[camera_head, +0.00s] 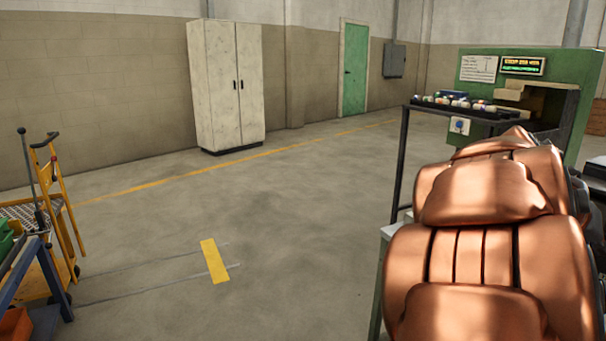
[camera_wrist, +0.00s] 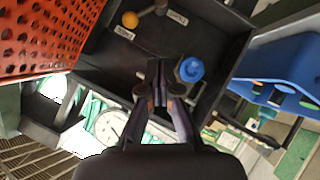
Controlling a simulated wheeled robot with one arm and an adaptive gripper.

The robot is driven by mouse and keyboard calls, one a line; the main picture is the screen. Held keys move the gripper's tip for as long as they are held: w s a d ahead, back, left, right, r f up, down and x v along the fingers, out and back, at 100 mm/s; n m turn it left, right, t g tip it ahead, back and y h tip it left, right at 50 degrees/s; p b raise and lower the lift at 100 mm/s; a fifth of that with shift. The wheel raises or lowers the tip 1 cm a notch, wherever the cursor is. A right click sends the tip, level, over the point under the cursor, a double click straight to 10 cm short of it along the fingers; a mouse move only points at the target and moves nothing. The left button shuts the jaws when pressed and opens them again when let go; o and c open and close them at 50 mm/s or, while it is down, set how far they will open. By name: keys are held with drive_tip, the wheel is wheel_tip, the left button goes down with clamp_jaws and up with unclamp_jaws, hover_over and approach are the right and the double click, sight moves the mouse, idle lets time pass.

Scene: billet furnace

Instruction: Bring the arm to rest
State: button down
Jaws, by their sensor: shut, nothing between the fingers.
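My gripper (camera_wrist: 160,92) shows in the wrist view, with its dark fingers shut and nothing between them. It is over or in front of a dark tray (camera_wrist: 115,65) with white labels; the gap between them is hard to judge. A blue round piece (camera_wrist: 191,69) is in the tray just right of the fingertips. An orange round piece (camera_wrist: 130,20) is in its upper part. In the head view my copper-coloured arm fills the lower right, and my gripper is hidden from that view.
A red perforated panel (camera_wrist: 35,38) and a blue bin (camera_wrist: 280,65) flank the tray. The green furnace (camera_head: 573,100) stands at the right, with a dark rack (camera_head: 401,150) before it. A yellow cart (camera_head: 65,215) stands left. The middle floor is clear, before a white cabinet (camera_head: 226,85).

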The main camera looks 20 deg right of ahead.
drive_tip(key=w+a+f+n+t+y, duration=0.1)
drive_tip(key=a+f+n+y, duration=0.25)
drive_tip(key=a+f, duration=0.65)
drive_tip(key=w+a+f+n+y, duration=0.3)
drive_tip(key=a+f, duration=0.4)
drive_tip(key=a, duration=0.7)
drive_tip(key=s+a+f+n+g+y, duration=0.1)
drive_tip(key=s+a+f+n+y, duration=0.15)
drive_tip(key=s+a, duration=0.55)
drive_tip(key=s+a+f+n+g+y, duration=0.2)
drive_tip(key=s+a+f+n, duration=0.15)
drive_tip(key=a, duration=0.75)
wheel_tip(320, 180, up, 25)
drive_tip(key=t+p, duration=0.1)
drive_tip(key=p, duration=2.3)
drive_tip(key=shift+s, duration=0.15)
drive_tip(key=shift+d+f+m, duration=0.1)
drive_tip(key=shift+f+m, duration=0.05)
drive_tip(key=shift+m, duration=0.2)
